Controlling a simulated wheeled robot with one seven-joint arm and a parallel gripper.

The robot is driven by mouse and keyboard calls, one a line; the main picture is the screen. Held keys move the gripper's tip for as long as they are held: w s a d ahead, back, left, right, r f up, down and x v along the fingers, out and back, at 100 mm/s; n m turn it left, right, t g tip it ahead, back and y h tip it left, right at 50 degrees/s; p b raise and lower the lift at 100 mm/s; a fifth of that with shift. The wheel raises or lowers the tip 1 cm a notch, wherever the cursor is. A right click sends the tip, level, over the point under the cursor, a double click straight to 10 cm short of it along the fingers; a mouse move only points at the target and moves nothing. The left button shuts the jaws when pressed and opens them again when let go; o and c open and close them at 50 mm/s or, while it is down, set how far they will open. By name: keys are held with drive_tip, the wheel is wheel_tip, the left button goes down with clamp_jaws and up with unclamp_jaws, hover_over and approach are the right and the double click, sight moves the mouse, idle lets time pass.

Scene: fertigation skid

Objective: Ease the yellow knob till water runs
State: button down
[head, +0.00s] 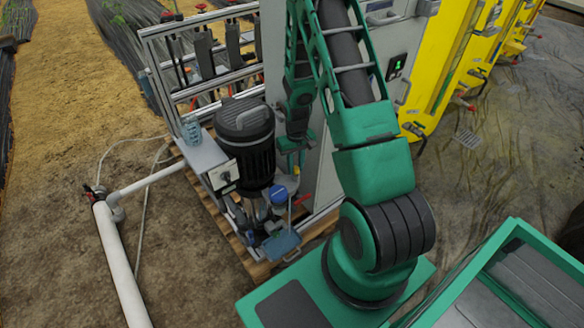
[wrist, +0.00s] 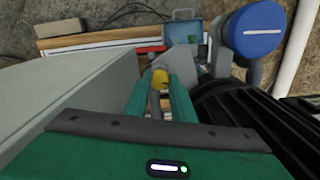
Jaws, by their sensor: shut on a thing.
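The yellow knob (wrist: 160,77) shows in the wrist view between the two green fingers of my gripper (wrist: 161,88). The fingers are closed on the knob from either side, and only its top shows between them. In the head view my gripper (head: 291,165) reaches down beside the black pump motor, with a small bit of yellow at its tips. No running water can be made out in either view.
The black motor (head: 246,140) stands close to the left of my gripper, and a pale cabinet (head: 324,160) is close on the right. A blue-capped part (wrist: 257,29) and a blue-grey box (wrist: 182,31) lie just beyond the knob. A white pipe (head: 118,260) runs along the ground at left.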

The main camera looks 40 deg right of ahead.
sight(295, 168)
drive_tip(key=shift+w+d+r+n, duration=0.1)
drive_tip(key=shift+w+d+n, duration=0.05)
drive_tip(key=shift+n, duration=0.65)
drive_tip(key=shift+w+d+r+n, duration=0.1)
drive_tip(key=shift+w+n, duration=0.05)
drive_tip(key=shift+n, duration=0.65)
drive_tip(key=c, duration=1.6)
unclamp_jaws()
drive_tip(key=shift+f, duration=0.1)
drive_tip(key=shift+o, duration=0.4)
drive_tip(key=shift+s+a, duration=0.1)
drive_tip(key=shift+a, duration=0.05)
wheel_tip(295, 168, up, 11)
drive_tip(key=shift+f, duration=0.15)
